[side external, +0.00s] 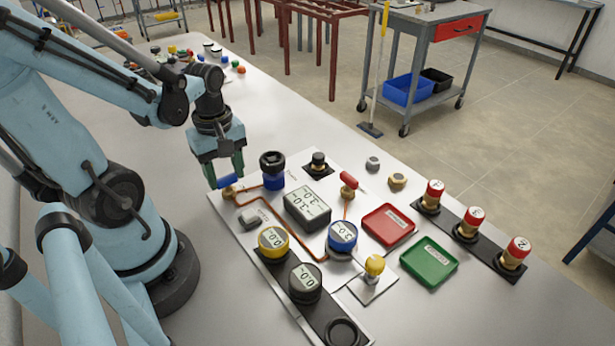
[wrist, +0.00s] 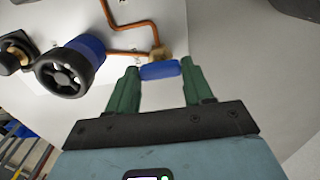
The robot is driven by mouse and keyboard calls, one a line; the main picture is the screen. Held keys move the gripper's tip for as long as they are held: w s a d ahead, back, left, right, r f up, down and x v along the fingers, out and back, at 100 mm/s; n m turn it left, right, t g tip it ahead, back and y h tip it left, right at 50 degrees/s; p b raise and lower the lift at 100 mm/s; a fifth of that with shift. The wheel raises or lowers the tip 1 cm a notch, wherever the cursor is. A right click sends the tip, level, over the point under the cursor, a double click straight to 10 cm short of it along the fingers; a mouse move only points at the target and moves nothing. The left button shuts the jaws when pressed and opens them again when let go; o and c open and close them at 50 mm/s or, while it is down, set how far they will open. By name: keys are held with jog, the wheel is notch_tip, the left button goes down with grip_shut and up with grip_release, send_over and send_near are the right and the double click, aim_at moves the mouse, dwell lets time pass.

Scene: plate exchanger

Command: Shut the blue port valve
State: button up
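The blue port valve has a blue bar handle (wrist: 160,70) on a brass body (wrist: 161,53). It also shows in the side external view (side external: 227,182), at the left edge of the white panel, where a copper pipe (side external: 249,189) joins it. My gripper (side external: 225,176) points down over the handle. In the wrist view its two green fingers (wrist: 159,74) stand wide apart, one near each end of the handle. The bar lies lengthwise across the gap. Whether the fingertips touch the handle's ends is not clear.
A blue-bodied part with a black handwheel (wrist: 66,67) stands close beside the valve. A grey display block (side external: 307,207), a yellow gauge (side external: 273,241), a blue gauge (side external: 342,236), a red tray (side external: 388,225) and a green tray (side external: 429,260) are farther right.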

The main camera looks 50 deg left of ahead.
jog(key=c, duration=0.4)
jog(key=shift+m, duration=0.4)
jog(key=m, duration=0.3)
jog(key=shift+m, duration=0.3)
jog(key=m, duration=0.3)
jog(key=shift+m, duration=0.4)
jog(key=m, duration=0.5)
jog(key=shift+m, duration=2.3)
